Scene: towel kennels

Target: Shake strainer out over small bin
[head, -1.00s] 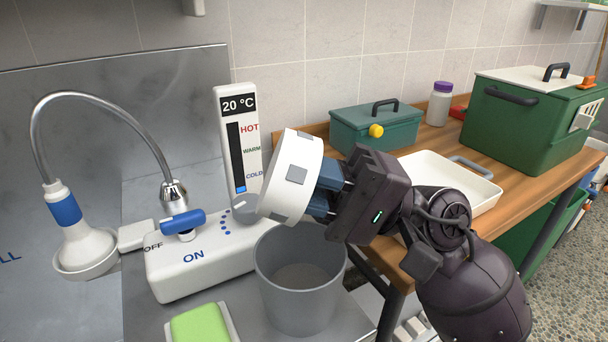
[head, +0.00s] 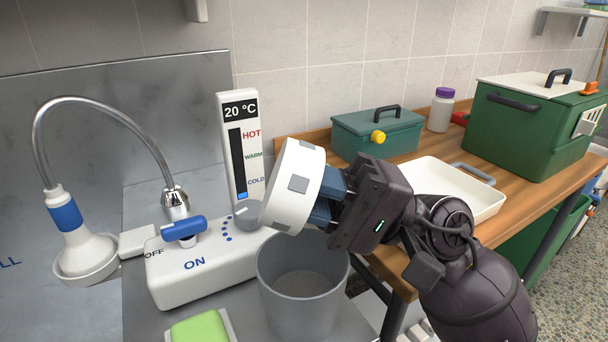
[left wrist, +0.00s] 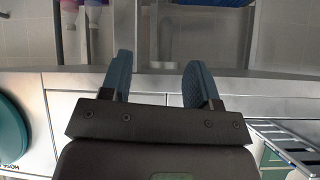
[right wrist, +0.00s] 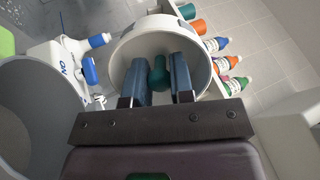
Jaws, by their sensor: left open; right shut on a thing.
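The strainer (head: 294,187) is a white round cup with grey square patches, tipped onto its side above the small bin. My right gripper (head: 326,197) is shut on it. In the right wrist view the strainer (right wrist: 120,65) opens toward the camera, and my right gripper (right wrist: 160,75) is closed on a teal knob inside it. The small bin (head: 300,300) is an open grey bucket below the strainer; it also shows in the right wrist view (right wrist: 40,110). No falling material is visible. My left gripper (left wrist: 159,70) is open and empty in the left wrist view.
A white tap base (head: 205,262) with a blue lever and a thermometer panel (head: 240,145) stands behind the bin. A green sponge (head: 200,328) lies in front. A wooden table (head: 440,235) at right bears a white tray (head: 455,185) and green boxes (head: 530,125).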

